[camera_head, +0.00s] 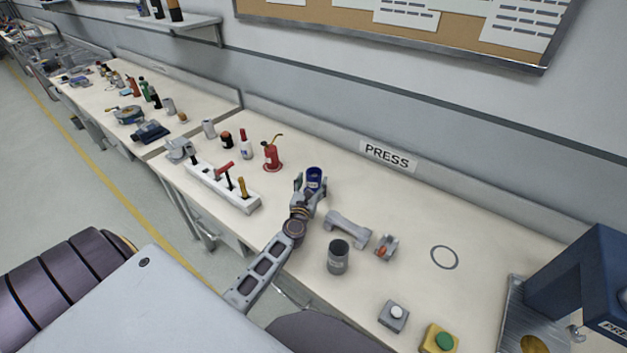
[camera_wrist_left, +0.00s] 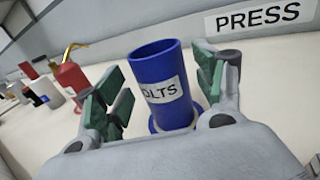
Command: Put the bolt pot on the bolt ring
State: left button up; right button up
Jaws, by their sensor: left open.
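The bolt pot (camera_head: 315,175) is a blue cylinder standing upright on the bench below the PRESS sign's left side. In the left wrist view, the pot (camera_wrist_left: 163,85) has a white label ending in "OLTS". A blue curved edge (camera_wrist_left: 153,124) shows at its foot; I cannot tell whether it is a ring on the bench or the pot's base. My left gripper (camera_head: 311,188) is open, its green-padded fingers on either side of the pot with visible gaps. A dark grey ring outline (camera_head: 444,257) lies empty on the bench to the right. My right gripper is out of view.
A grey pot (camera_head: 338,257), a grey bone-shaped part (camera_head: 348,229) and a small grey-and-orange part (camera_head: 386,248) lie right of my arm. A red oil can (camera_head: 272,156) and tool rack (camera_head: 222,187) stand left. The blue press (camera_head: 585,275) is far right.

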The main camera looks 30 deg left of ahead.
pick_arm(q)
jog(key=shift+b+v, duration=0.6)
jog(key=shift+v, duration=3.75)
